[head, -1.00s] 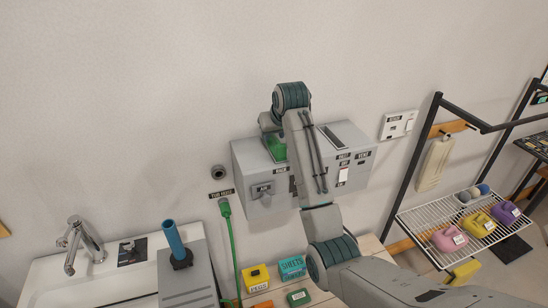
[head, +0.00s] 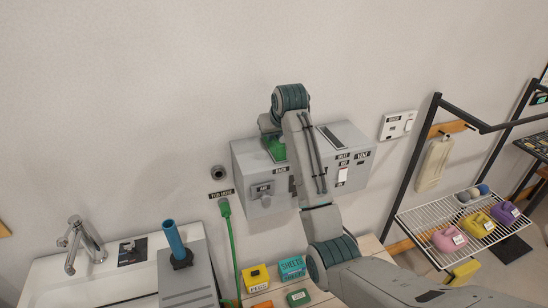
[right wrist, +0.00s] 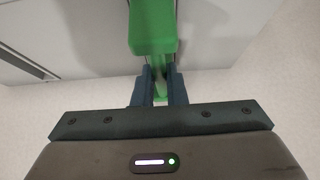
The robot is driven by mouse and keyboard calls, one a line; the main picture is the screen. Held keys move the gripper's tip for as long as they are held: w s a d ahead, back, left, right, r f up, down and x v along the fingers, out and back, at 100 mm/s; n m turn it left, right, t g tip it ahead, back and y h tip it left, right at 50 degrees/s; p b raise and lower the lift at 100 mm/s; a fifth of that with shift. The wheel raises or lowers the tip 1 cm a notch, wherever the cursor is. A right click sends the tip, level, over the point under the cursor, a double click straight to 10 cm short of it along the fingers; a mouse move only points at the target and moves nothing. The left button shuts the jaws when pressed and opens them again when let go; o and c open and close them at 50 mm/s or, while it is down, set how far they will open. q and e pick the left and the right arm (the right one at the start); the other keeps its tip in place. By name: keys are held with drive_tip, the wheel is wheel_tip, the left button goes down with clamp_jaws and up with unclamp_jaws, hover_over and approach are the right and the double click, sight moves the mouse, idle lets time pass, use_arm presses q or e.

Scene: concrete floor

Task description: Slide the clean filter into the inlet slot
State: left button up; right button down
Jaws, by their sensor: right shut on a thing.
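The grey wall-mounted machine (head: 246,160) has a dark slot (head: 329,136) in its top at the right. A green piece (head: 276,147), which looks like the filter or its handle, shows at the machine's top left. My right gripper (head: 268,124) is above this green piece, partly hidden by my arm. In the right wrist view, the fingers (right wrist: 160,87) are shut on a narrow part of the green piece (right wrist: 153,35). Its wider block shows beyond the fingers. I cannot tell how deep it sits in the machine. My left gripper is out of view.
A sink (head: 108,272) with a tap and a grey unit with a blue tube (head: 173,238) stand at left. A green hose (head: 231,245) hangs by the wall. Small boxes, one yellow (head: 256,275), lie below the machine. A wire rack (head: 432,223) with bottles stands at right.

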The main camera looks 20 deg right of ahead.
drive_tip(key=shift+r, duration=0.6)
wheel_tip(320, 180, up, 11)
idle(2.1)
drive_tip(key=shift+f, duration=0.15)
